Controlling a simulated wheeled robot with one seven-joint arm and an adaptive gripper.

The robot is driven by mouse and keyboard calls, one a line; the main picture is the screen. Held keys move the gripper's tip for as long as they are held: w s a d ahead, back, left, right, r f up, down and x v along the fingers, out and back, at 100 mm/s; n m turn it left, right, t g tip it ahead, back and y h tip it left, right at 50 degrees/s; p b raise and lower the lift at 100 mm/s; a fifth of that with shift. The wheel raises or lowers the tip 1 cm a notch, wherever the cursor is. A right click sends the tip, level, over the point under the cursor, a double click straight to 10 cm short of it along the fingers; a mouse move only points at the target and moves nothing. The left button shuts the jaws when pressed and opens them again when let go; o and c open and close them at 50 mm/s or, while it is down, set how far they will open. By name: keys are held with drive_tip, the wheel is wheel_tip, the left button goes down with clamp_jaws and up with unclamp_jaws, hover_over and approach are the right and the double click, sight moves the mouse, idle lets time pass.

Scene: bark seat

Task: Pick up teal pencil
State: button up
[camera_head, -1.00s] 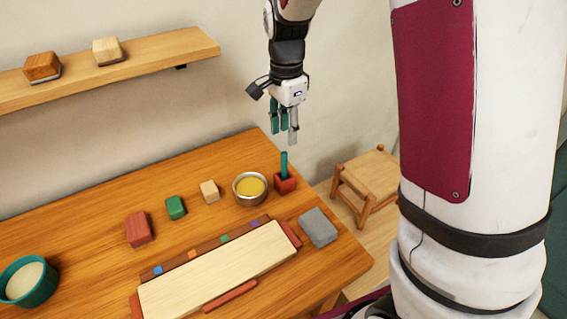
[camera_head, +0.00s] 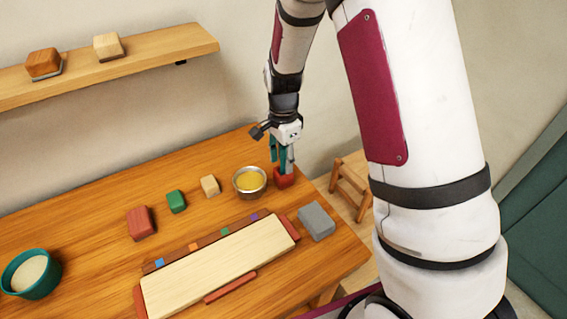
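The red holder block (camera_head: 285,178) stands near the back right corner of the table. My gripper (camera_head: 283,164) points down right over it, with its fingertips close to the block's top. The teal pencil stood upright in this block a second ago. Now the fingers cover its place, and I cannot separate the pencil from my teal finger parts. Whether the fingers are open around it or shut on it is too small to tell.
A metal bowl with yellow contents (camera_head: 250,182) stands just left of the holder. A grey block (camera_head: 317,221) lies in front of it. A pale board (camera_head: 220,266) fills the table's front. A stool (camera_head: 352,186) stands beyond the right edge.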

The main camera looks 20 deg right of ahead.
clamp_jaws()
